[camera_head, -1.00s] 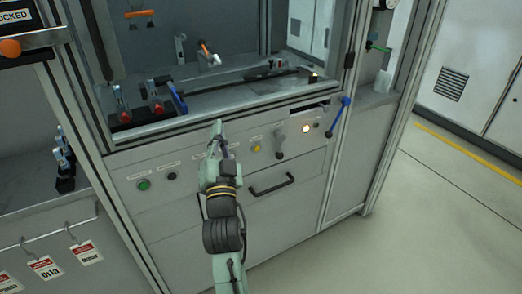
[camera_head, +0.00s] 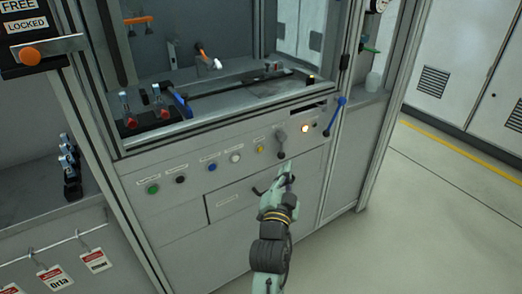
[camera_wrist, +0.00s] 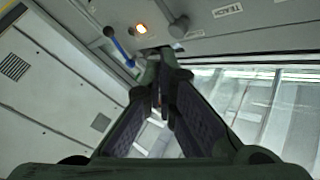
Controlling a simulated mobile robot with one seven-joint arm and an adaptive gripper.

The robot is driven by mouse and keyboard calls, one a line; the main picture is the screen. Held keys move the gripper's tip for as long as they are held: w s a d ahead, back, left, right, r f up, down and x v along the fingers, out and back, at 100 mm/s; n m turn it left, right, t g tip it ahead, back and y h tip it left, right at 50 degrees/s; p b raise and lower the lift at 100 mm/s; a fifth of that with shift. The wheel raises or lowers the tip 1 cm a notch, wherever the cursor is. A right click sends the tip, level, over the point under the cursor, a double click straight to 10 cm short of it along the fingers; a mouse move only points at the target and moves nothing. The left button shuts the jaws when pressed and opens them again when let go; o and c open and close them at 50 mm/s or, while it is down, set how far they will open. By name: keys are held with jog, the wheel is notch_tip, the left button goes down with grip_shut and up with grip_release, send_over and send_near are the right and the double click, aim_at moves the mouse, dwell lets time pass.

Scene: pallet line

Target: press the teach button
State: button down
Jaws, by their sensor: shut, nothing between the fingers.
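A row of buttons runs along the grey front panel: green (camera_head: 152,189), black (camera_head: 180,180), blue (camera_head: 212,167), white (camera_head: 235,158) and yellow (camera_head: 260,149). My gripper (camera_head: 287,172) is shut and empty, below and right of the yellow button, in front of the drawer. Its fingers also show in the wrist view (camera_wrist: 165,70).
A grey lever (camera_head: 280,140) and a lit lamp (camera_head: 304,128) sit right of the yellow button. A blue-handled lever (camera_head: 336,112) sticks out at the right post. A dark drawer handle (camera_head: 258,190) is partly behind my gripper. Open floor (camera_head: 430,220) lies right.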

aim_at(260, 149)
jog(key=shift+w, duration=0.1)
jog(key=w+a+b, duration=0.3)
jog(key=w+a, duration=0.2)
jog(key=w, duration=0.2)
jog(key=shift+a, duration=0.15)
dwell(1.5)
jog(key=shift+w+a+b, duration=0.2)
jog(key=shift+w+b, duration=0.1)
jog(key=shift+b, duration=0.05)
jog(key=shift+w+a+b, duration=0.25)
jog(key=shift+w+b, duration=0.1)
dwell(0.6)
dwell(0.3)
jog(key=shift+s+d, duration=0.45)
jog(key=shift+s, duration=0.25)
jog(key=shift+d, duration=0.1)
